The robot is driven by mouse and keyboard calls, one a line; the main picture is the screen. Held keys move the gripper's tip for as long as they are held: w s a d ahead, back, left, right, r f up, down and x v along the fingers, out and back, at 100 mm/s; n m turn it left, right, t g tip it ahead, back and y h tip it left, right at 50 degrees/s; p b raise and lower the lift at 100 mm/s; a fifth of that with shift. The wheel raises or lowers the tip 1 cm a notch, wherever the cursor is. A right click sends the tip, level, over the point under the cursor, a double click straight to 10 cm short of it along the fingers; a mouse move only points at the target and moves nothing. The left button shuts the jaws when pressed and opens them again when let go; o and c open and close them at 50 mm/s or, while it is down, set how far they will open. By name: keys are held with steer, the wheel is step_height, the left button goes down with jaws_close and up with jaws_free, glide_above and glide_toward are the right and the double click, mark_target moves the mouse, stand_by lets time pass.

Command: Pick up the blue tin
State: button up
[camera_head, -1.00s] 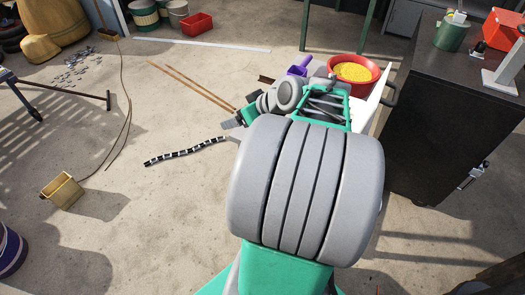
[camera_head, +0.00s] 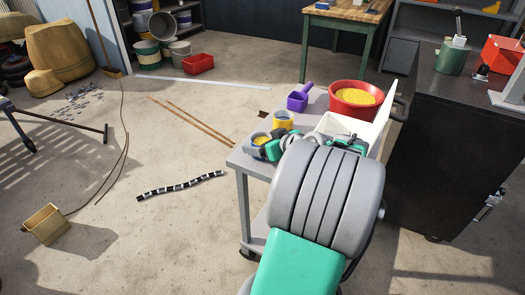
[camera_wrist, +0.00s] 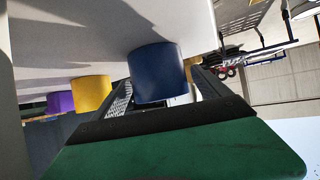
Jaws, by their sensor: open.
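The blue tin (camera_wrist: 157,72) is dark blue and stands on the cart top. In the wrist view, which looks upside down, it fills the gap between the two fingers of my gripper (camera_wrist: 163,88). The fingers are open, one on each side; I cannot tell whether they touch it. In the head view the tin (camera_head: 259,139) shows yellow contents and sits at the cart's left edge, with my gripper (camera_head: 268,149) right at it and partly hiding it.
A yellow tin (camera_head: 283,120), a purple scoop (camera_head: 298,101) and a red bowl (camera_head: 355,101) of yellow grains stand behind on the grey cart (camera_head: 244,162). A white tray (camera_head: 345,125) lies near my arm. A dark cabinet (camera_head: 440,150) stands at the right.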

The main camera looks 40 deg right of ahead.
steer(key=shift+c, duration=0.4)
steer(key=c, duration=1.7)
